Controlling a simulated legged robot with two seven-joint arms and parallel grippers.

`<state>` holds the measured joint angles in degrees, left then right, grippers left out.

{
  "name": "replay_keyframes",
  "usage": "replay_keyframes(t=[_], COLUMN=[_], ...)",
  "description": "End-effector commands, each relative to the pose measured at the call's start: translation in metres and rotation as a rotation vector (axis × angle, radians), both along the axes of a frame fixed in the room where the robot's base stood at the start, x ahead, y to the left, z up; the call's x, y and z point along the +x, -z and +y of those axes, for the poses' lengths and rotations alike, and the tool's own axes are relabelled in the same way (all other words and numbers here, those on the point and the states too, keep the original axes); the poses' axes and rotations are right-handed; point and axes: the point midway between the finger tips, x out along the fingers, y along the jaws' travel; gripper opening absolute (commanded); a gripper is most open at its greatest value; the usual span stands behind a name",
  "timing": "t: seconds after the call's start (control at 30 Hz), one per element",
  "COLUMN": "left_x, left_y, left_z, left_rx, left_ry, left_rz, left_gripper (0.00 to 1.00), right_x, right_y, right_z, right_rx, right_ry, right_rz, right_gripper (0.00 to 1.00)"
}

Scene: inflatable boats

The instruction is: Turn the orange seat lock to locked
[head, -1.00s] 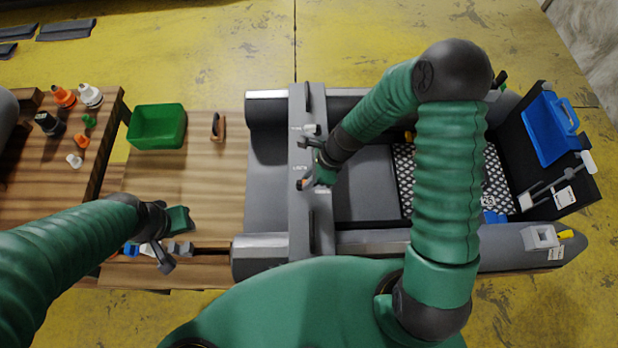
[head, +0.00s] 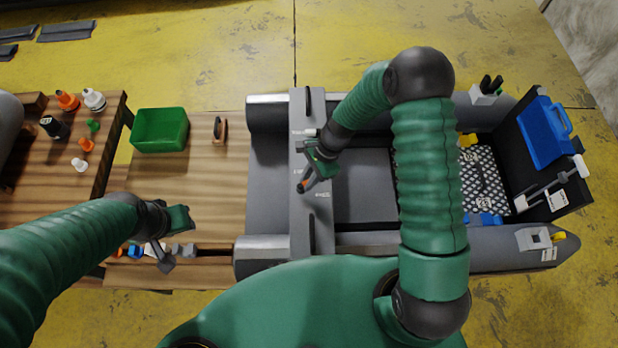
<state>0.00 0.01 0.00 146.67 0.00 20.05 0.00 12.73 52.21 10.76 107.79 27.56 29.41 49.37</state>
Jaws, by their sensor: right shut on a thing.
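The seat lock (head: 302,187) is a small dark lever with an orange end on the grey seat (head: 302,225) that spans the boat. It lies slanted, its orange end toward the lower left. Small white labels are printed around it, too small to read. My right gripper (head: 313,172) is shut on the lock from above; its fingers and wrist hide part of the lever. My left gripper (head: 176,240) is open and empty above the wooden table, apart from the lock.
The grey boat (head: 365,185) holds a patterned mat and a blue case (head: 545,132) at its right end. Several bottles and caps stand farther left. The table's middle is clear.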

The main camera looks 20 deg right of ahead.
Motion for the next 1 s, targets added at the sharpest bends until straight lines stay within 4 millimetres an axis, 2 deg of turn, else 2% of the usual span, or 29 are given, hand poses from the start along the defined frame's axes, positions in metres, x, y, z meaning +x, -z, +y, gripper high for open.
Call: replay_keyframes(t=[0.33, 1.0], left_x=[0.0, 0.0], left_y=[-0.005, 0.004], left_z=[0.0, 0.0], left_rx=[0.0, 0.0], left_ry=[0.0, 0.0], left_rz=[0.0, 0.0], left_gripper=[0.36, 0.36], right_x=[0.005, 0.009], right_y=[0.0, 0.002], right_z=[0.004, 0.012], right_rx=[0.001, 0.006], right_ry=[-0.333, -0.935], right_rz=[0.001, 0.008], right_gripper=[0.0, 0.0])
